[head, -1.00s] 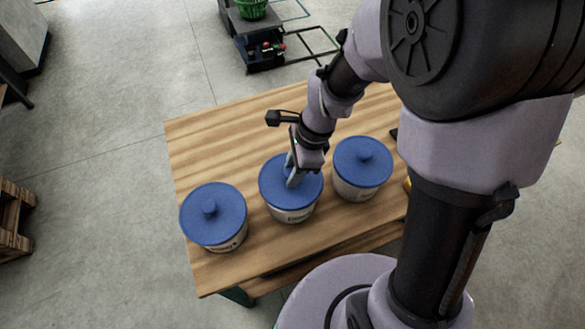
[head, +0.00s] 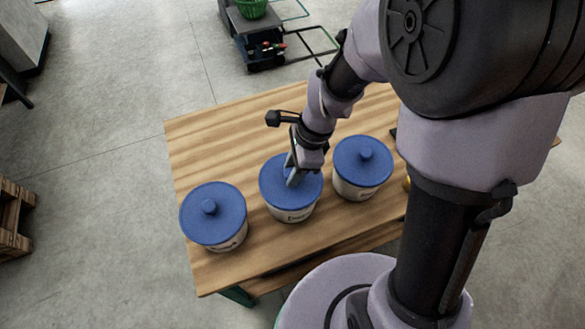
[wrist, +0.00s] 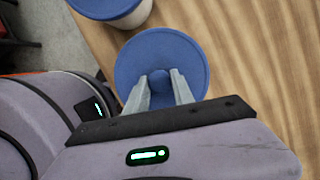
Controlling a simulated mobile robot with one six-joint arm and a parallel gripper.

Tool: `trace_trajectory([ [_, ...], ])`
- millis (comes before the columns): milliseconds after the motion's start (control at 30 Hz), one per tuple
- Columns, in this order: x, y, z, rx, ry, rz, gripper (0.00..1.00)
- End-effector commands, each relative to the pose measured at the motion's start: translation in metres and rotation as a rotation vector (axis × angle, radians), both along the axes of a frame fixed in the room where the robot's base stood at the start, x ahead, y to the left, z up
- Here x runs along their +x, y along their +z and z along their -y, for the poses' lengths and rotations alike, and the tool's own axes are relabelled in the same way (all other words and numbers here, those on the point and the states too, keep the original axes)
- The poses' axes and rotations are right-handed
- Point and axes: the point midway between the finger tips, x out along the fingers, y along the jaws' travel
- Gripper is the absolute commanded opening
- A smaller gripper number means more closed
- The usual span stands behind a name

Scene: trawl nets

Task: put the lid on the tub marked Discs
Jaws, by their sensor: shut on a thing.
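Three pale tubs with blue knobbed lids stand in a row on the wooden table. My gripper (head: 292,176) is over the middle tub (head: 294,214), shut on the knob of its blue lid (head: 270,185). In the wrist view the fingers (wrist: 160,84) are on both sides of the knob of this lid (wrist: 185,48). The lid sits on the middle tub and looks level. The label on that tub is too small to read surely, so I cannot tell which tub is marked Discs.
The left tub (head: 232,243) and right tub (head: 354,190) stand close on either side, both lidded. The wooden table (head: 220,125) is clear behind them. A dark cart with a green basket (head: 252,8) is on the floor beyond. A wooden pallet (head: 14,220) is at the far left.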

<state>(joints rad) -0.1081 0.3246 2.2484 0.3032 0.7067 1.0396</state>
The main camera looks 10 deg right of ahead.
Motion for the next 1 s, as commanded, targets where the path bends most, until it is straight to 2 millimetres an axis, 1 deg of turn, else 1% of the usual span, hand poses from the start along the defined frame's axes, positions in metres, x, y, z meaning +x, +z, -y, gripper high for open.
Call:
trace_trajectory([
  [467, 0.0001, -0.0004, 0.0000, 0.000, 0.000, 0.000, 0.00],
  [500, 0.0001, -0.0004, 0.0000, 0.000, 0.000, 0.000, 0.31],
  [567, 0.0001, -0.0004, 0.0000, 0.000, 0.000, 0.000, 0.43],
  [600, 0.0001, -0.0004, 0.0000, 0.000, 0.000, 0.000, 0.51],
  [633, 0.0001, -0.0004, 0.0000, 0.000, 0.000, 0.000, 0.55],
  [833, 0.0001, -0.0004, 0.0000, 0.000, 0.000, 0.000, 0.55],
  [867, 0.0001, -0.0004, 0.0000, 0.000, 0.000, 0.000, 0.57],
  [900, 0.0001, -0.0004, 0.0000, 0.000, 0.000, 0.000, 0.64],
  [967, 0.0001, -0.0004, 0.0000, 0.000, 0.000, 0.000, 0.76],
  [1000, 0.0001, -0.0004, 0.0000, 0.000, 0.000, 0.000, 0.76],
])
